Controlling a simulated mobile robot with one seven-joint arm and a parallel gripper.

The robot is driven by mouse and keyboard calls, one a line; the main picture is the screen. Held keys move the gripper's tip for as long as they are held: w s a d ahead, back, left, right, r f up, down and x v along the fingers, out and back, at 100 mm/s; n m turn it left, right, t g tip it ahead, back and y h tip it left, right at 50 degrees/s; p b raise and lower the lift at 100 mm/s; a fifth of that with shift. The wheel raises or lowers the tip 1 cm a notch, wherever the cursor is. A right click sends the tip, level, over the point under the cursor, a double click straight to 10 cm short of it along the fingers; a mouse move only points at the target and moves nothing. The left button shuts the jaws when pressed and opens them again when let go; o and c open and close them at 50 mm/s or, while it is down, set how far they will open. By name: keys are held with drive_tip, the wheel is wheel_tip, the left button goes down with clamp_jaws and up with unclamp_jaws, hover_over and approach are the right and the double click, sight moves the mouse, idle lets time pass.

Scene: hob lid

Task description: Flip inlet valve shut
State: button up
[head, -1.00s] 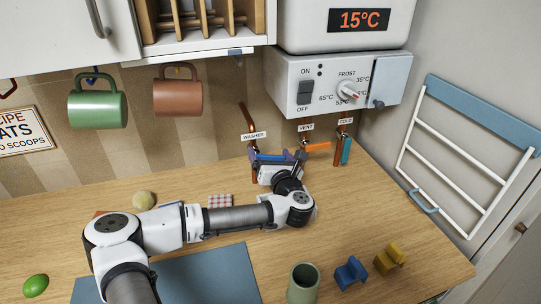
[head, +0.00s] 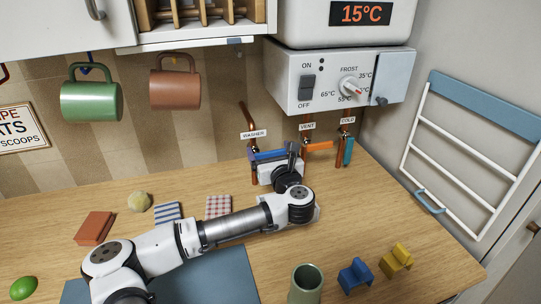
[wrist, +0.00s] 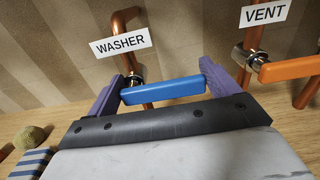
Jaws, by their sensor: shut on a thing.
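The blue lever (head: 270,154) is on the pipe labelled WASHER, lying about level, crosswise to the upright pipe. In the wrist view, the blue lever (wrist: 165,90) spans between the two purple fingers of my gripper (wrist: 166,88). The gripper (head: 268,158) is shut on it lengthwise, with a finger at each end. An orange lever (head: 321,145) sticks out level from the VENT pipe. A teal lever (head: 348,151) hangs along the COLD pipe. No label reads "inlet".
The orange lever (wrist: 292,68) is close to the right finger. A white heater control box (head: 340,80) is above the pipes. A green cup (head: 305,284), blue block (head: 355,273) and yellow block (head: 396,259) stand at the front right. Cloths and a sponge lie left of my arm.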

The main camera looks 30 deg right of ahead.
drive_tip(key=o, duration=1.2)
drive_tip(key=shift+b+v, duration=2.2)
drive_tip(key=shift+v, duration=4.75)
